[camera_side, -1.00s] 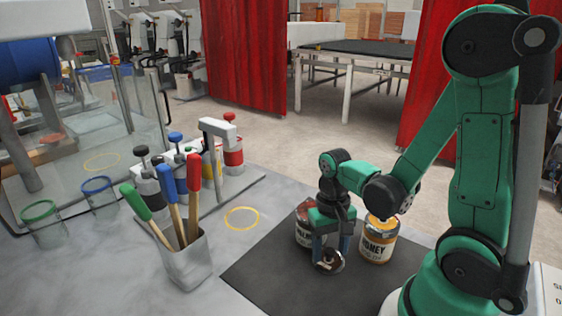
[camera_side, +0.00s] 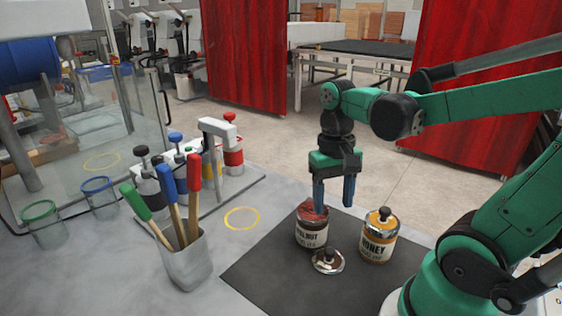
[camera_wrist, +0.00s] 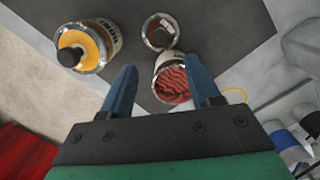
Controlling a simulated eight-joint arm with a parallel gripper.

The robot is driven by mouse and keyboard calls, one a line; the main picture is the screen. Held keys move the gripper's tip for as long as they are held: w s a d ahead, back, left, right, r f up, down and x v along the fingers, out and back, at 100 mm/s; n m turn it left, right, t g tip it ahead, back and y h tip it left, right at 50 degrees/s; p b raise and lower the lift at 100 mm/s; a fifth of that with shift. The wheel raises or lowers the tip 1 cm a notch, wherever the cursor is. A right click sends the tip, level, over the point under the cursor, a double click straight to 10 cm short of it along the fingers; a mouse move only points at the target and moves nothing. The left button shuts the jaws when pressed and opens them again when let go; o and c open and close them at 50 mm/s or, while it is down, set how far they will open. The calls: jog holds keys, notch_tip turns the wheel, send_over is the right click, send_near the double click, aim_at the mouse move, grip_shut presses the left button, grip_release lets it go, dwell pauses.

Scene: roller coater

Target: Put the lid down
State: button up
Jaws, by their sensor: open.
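The lid (camera_side: 328,261), silver-rimmed with a dark knob, lies on the dark mat (camera_side: 270,272) in front of the walnut jar. It also shows in the wrist view (camera_wrist: 160,31). The walnut jar (camera_side: 312,232) stands upright without a lid, its reddish-brown contents showing; its open mouth also shows in the wrist view (camera_wrist: 172,84). The honey jar (camera_side: 378,240) stands to the right with its own knobbed lid on. My gripper (camera_side: 334,206) is open and empty, pointing down above the walnut jar, apart from the lid.
A grey cup (camera_side: 187,262) with several coloured-handled tools stands left of the mat. A yellow ring (camera_side: 242,218) marks the bare table between them. A rack of capped bottles (camera_side: 200,175) is behind. Red curtains (camera_side: 243,55) hang beyond the table.

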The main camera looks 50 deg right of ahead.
jog(key=w+a+r+n+t, duration=0.2)
jog(key=w+a+n+t, duration=0.3)
jog(key=a+n+t, duration=0.1)
jog(key=shift+w+n+t+h, duration=0.4)
jog(key=shift+n+t, duration=0.1)
jog(key=shift+t, duration=0.7)
jog(key=shift+a, duration=0.1)
jog(key=o, duration=0.7)
jog(key=shift+n, duration=0.4)
jog(key=r, duration=0.2)
jog(key=w+a+r, duration=0.1)
jog(key=r, duration=0.1)
jog(key=a+r, duration=0.1)
jog(key=r, duration=0.1)
jog(key=shift+w+r, duration=0.4)
jog(key=shift+c, duration=0.2)
jog(key=s+a+r+n+g+y, duration=0.1)
jog(key=s+a+r, duration=0.15)
jog(key=r, duration=0.65)
jog(key=s+a+r+n+y, duration=0.15)
jog(key=s+r, duration=0.25)
jog(key=r, duration=0.6)
jog(key=x, duration=1)
jog(key=shift+a+f+h, duration=0.15)
jog(key=shift+f+h, duration=0.2)
